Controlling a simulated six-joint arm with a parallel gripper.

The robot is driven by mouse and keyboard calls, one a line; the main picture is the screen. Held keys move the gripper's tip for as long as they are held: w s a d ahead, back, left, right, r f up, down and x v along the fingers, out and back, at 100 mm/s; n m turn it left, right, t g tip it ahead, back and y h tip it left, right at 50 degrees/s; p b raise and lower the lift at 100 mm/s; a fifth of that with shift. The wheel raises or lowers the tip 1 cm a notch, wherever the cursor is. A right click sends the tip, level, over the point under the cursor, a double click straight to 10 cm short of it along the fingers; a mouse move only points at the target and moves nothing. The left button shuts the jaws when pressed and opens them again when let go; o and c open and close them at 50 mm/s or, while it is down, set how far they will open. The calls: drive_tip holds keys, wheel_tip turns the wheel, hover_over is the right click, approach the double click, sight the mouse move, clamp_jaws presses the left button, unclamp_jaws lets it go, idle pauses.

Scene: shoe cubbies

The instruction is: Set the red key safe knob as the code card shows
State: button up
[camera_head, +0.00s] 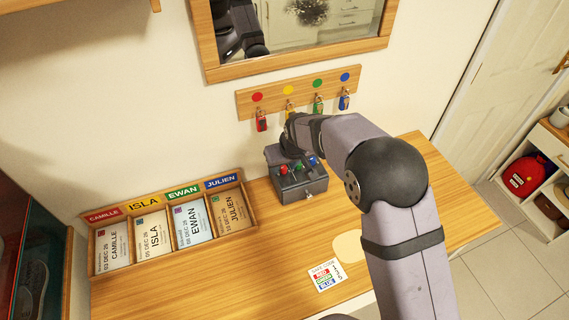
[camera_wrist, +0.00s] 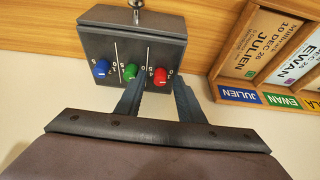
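The grey key safe (camera_head: 303,184) stands on the wooden bench top, with red (camera_head: 283,169), green (camera_head: 299,167) and blue (camera_head: 313,160) knobs. In the wrist view its face appears inverted, with the red knob (camera_wrist: 162,76) on the right, then the green knob (camera_wrist: 130,72) and blue knob (camera_wrist: 101,68). My gripper (camera_wrist: 157,84) is open, its fingers on either side of the red knob with visible gaps. A white mark shows on the red knob's lower edge there. The code card (camera_head: 325,276) lies on the bench; its colour rows show, but its digits are too small to read surely.
A wooden rack (camera_head: 172,228) of name cards stands left of the safe. A key rail (camera_head: 300,91) with several hanging keys is on the wall above it, below a mirror (camera_head: 300,65).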

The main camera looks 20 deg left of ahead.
drive_tip(key=shift+c, duration=0.7)
clamp_jaws()
drive_tip(key=shift+m, duration=0.3)
drive_tip(key=shift+a+f+m+h+b, duration=0.1)
drive_tip(key=shift+m+h+b, duration=0.25)
drive_tip(key=shift+m, duration=0.15)
drive_tip(key=m+b, duration=0.1)
drive_tip(key=m+t+b, duration=0.1)
drive_tip(key=m, duration=0.1)
drive_tip(key=shift+a+f+h+b, duration=0.1)
drive_tip(key=shift+f+h+b, duration=0.1)
drive_tip(key=shift+h+b, duration=0.15)
drive_tip(key=shift+s+r+m+h+b, duration=0.15)
drive_tip(key=shift+m+h+b, duration=0.55)
drive_tip(key=shift+m+b, duration=0.75)
drive_tip(key=shift+m, duration=0.25)
drive_tip(key=shift+r, duration=0.1)
